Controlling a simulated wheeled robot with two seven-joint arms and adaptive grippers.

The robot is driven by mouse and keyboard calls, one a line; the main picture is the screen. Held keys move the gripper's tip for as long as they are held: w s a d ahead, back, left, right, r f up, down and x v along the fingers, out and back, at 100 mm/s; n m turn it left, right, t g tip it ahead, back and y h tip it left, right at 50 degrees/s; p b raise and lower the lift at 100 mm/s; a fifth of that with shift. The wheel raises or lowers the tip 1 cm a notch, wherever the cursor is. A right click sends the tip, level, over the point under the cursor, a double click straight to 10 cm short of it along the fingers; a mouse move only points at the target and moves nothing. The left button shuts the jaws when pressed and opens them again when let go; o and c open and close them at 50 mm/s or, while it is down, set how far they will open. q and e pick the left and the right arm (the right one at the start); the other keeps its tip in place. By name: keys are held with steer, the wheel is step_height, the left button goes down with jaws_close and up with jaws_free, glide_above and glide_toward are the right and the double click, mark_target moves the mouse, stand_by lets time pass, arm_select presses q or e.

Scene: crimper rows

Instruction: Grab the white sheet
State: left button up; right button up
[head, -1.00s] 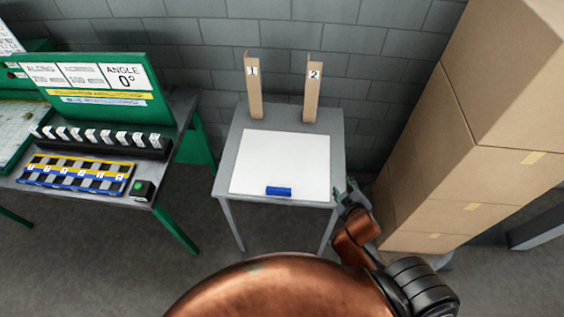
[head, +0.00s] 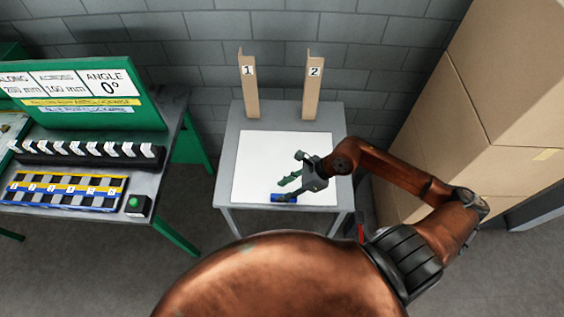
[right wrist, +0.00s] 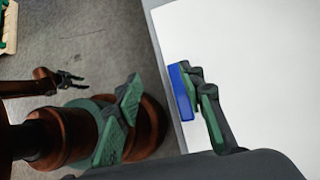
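The white sheet (head: 262,160) lies flat on a small grey table (head: 230,125). A blue block (head: 284,197) sits at the sheet's near edge, partly covered by my gripper in the head view. My right gripper (head: 288,176) is open above the near part of the sheet, close to the block. In the right wrist view, the blue block (right wrist: 181,92) is beside one finger; contact cannot be told. The other finger is off the sheet's edge, over the floor. My left gripper (right wrist: 68,78) shows small and open in the right wrist view, away from the table.
Two brown posts marked 1 (head: 249,88) and 2 (head: 313,88) stand at the table's back. Stacked cardboard boxes (head: 480,120) rise on the right. A workbench with a green sign board (head: 90,95) and a green button box (head: 137,205) is on the left.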

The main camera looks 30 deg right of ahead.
steer(key=d+f, duration=0.1)
steer(key=d+f+h, duration=0.1)
steer(key=d, duration=0.1)
steer(key=shift+d+f+n+g+h, duration=0.1)
steer(key=shift+d+n+g+h, duration=0.05)
steer(key=shift+n+g+h, duration=0.2)
steer(key=shift+w+f, duration=0.1)
steer(key=shift+f, duration=0.7)
steer(key=p+x, duration=0.1)
steer(key=x, duration=0.4)
steer(key=shift+a+f, duration=0.3)
steer(key=shift+f, duration=0.1)
steer(key=shift+f, duration=0.1)
steer(key=shift+c, duration=0.6)
jaws_close()
